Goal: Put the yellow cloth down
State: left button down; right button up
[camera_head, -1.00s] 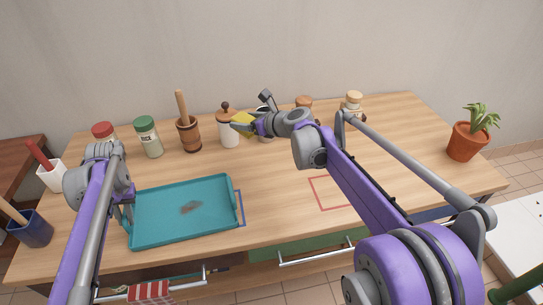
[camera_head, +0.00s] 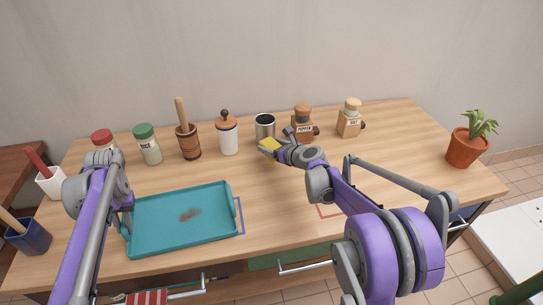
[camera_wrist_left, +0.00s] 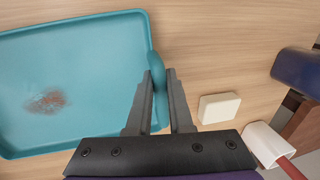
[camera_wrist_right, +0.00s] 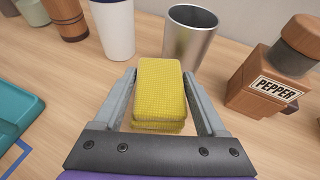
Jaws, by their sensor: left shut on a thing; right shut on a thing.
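The yellow cloth (camera_wrist_right: 160,92) is a folded pad between the fingers of my right gripper (camera_wrist_right: 160,100), which is shut on it. In the head view the cloth (camera_head: 269,146) is over the back middle of the table, in front of a metal cup (camera_head: 265,126). I cannot tell whether it touches the wood.
A pepper mill (camera_head: 303,124) stands just right of the cup, and a white jar (camera_head: 228,136) stands left of it. A salt mill (camera_head: 350,120) and a potted plant (camera_head: 467,148) are farther right. A white block (camera_wrist_left: 219,107) lies beside the tray. The table's middle is clear.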

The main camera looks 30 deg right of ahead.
jog(key=shift+f, duration=2.25)
jog(key=shift+f, duration=0.1)
jog(key=o, duration=1.4)
